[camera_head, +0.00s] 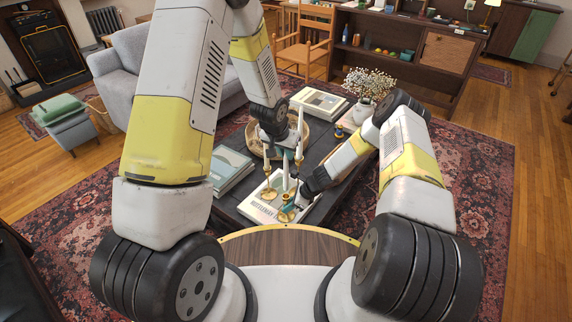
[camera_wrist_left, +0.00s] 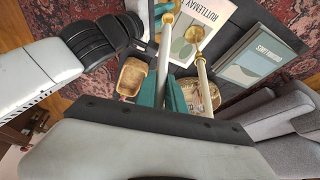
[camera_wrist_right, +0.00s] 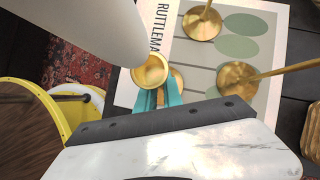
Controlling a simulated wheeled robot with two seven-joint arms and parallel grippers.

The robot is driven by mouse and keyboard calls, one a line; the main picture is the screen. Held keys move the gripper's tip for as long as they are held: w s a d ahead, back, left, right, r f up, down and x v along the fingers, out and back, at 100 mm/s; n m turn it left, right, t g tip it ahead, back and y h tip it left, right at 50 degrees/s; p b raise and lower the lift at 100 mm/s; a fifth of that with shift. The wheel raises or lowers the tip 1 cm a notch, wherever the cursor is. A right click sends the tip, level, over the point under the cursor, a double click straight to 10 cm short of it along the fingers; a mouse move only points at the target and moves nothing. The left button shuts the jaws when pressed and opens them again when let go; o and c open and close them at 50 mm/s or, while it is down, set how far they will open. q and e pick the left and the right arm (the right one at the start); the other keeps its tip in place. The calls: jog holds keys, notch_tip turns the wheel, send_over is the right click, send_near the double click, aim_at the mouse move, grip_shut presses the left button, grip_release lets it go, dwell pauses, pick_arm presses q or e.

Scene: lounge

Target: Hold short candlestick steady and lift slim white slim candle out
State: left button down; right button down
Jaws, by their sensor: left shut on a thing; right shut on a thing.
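The short brass candlestick (camera_head: 286,198) stands on a white book (camera_head: 262,207) on the dark table. My right gripper (camera_head: 293,204) is shut on it; the teal fingers flank its stem below the cup (camera_wrist_right: 152,70), which looks empty in the right wrist view. The slim white candle (camera_head: 285,174) is upright above that candlestick, and also shows in the left wrist view (camera_wrist_left: 164,50). My left gripper (camera_head: 285,153) is shut on its upper part. Its lower end looks just above the cup; the exact gap is hard to tell.
Two taller brass candlesticks stand close by on the book, one at the left (camera_head: 268,188) and one behind at the right (camera_head: 298,157), with white candles. A round basket (camera_head: 304,138) is behind. Books (camera_head: 230,170) lie left; a vase of flowers (camera_head: 363,108) stands at the back.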

pick_arm(q)
jog(key=shift+r, duration=1.8)
pick_arm(e)
jog(key=c, duration=1.4)
grip_release()
